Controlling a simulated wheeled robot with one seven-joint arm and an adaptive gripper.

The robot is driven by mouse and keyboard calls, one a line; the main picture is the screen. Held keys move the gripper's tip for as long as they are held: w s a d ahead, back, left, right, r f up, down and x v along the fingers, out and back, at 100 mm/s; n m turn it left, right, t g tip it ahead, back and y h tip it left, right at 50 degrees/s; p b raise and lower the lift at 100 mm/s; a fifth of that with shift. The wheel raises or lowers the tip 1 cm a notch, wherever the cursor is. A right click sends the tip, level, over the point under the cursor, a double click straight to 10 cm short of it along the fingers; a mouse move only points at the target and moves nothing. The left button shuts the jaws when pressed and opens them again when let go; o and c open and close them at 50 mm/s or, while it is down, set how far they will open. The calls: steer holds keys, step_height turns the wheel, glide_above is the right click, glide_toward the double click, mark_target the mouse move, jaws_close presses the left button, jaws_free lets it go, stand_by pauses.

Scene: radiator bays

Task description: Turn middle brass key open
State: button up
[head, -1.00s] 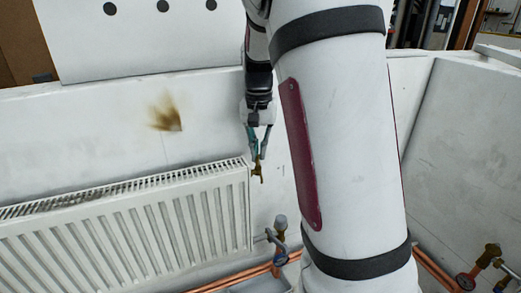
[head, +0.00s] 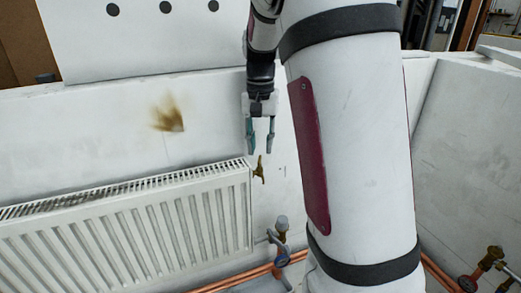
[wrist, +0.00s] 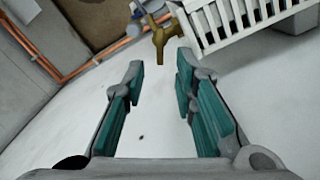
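The brass key (head: 259,170) sits at the upper right end of the white radiator (head: 130,225). In the wrist view the brass key (wrist: 160,35) shows beyond the fingertips, nearer the right finger. My gripper (head: 260,150) is open and empty, with its fingertips just above the key in the head view and apart from it. The wrist view shows a wide gap between the teal-padded fingers of my gripper (wrist: 158,65). My arm hides part of the wall right of the key.
A grey-capped valve (head: 281,226) with a blue-rimmed gauge is below the key, by copper pipes (head: 250,274). Another brass valve (head: 490,258) stands at the lower right. The wall around the key is bare, with a brown stain (head: 170,115) to the left.

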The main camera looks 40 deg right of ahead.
step_height(320, 180, up, 10)
steer(key=shift+f, duration=0.2)
stand_by(0.5)
steer(key=s+a+f+n+t, duration=0.1)
steer(key=s+a+n, duration=0.3)
steer(key=s+a, duration=0.5)
steer(key=s+a+f+n+t, duration=0.2)
steer(key=s+a+n+t, duration=0.2)
steer(key=s+a, duration=0.6)
steer(key=shift+s+a+f+n, duration=0.15)
steer(key=shift+s+f+n, duration=0.1)
steer(key=shift+s+n, duration=0.35)
